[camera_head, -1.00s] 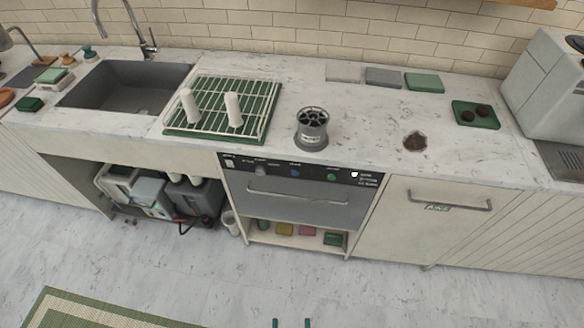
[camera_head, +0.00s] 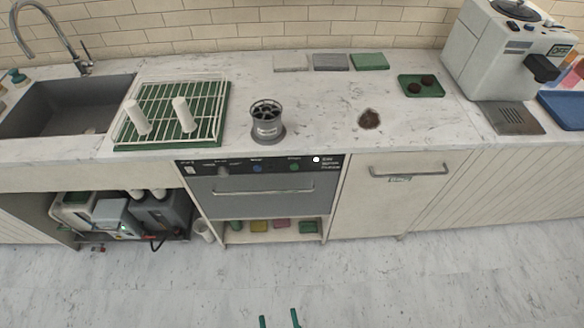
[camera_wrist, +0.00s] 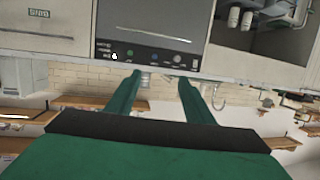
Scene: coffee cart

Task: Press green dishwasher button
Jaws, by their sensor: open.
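The dishwasher (camera_head: 262,200) is a grey front with a long handle, built in under the counter. Its black control strip carries a green button (camera_head: 294,167) right of a blue button (camera_head: 257,169), with a white light further right. My gripper (camera_head: 279,318) is at the bottom edge of the head view, well short of the dishwasher. Its two green fingers (camera_wrist: 160,82) are apart, with nothing between them.
A dish rack (camera_head: 215,144) and a grey cylindrical holder (camera_head: 267,122) stand on the counter. A grey machine (camera_head: 500,60) is at the right back. A cabinet door with a handle (camera_head: 420,171) is right of the dishwasher. The floor (camera_head: 400,280) in front is clear.

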